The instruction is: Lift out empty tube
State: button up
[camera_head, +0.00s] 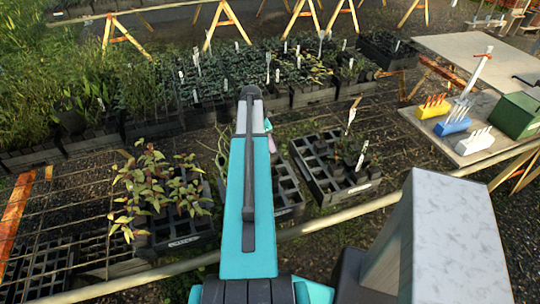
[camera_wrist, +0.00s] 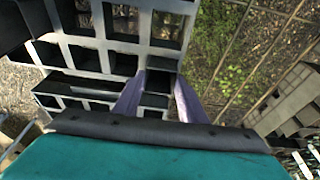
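A grey-black tray (camera_head: 290,186) of square tubes stands on the mesh bench in the middle of the head view, partly hidden by my teal arm. In the wrist view the tray (camera_wrist: 88,42) fills the upper left, and many of its square cells look empty. My gripper (camera_wrist: 160,80) points down at the tray's edge with its two lavender fingers apart. A dark square tube (camera_wrist: 155,98) shows between the fingers; whether they touch it is unclear. In the head view only a small pinkish part of my gripper (camera_head: 269,126) shows beside the arm.
A tray with leafy seedlings (camera_head: 182,238) stands left, and another dark tray with a few plants (camera_head: 335,170) right. Dense planted trays (camera_head: 150,125) line the back. At right, a table holds yellow, blue and white label blocks (camera_head: 433,106) and a green box (camera_head: 517,116).

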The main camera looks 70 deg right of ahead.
jog(key=shift+c, duration=0.9)
jog(key=shift+r, duration=0.15)
notch_tip(320, 180, up, 18)
jog(key=b, duration=0.4)
dwell(0.4)
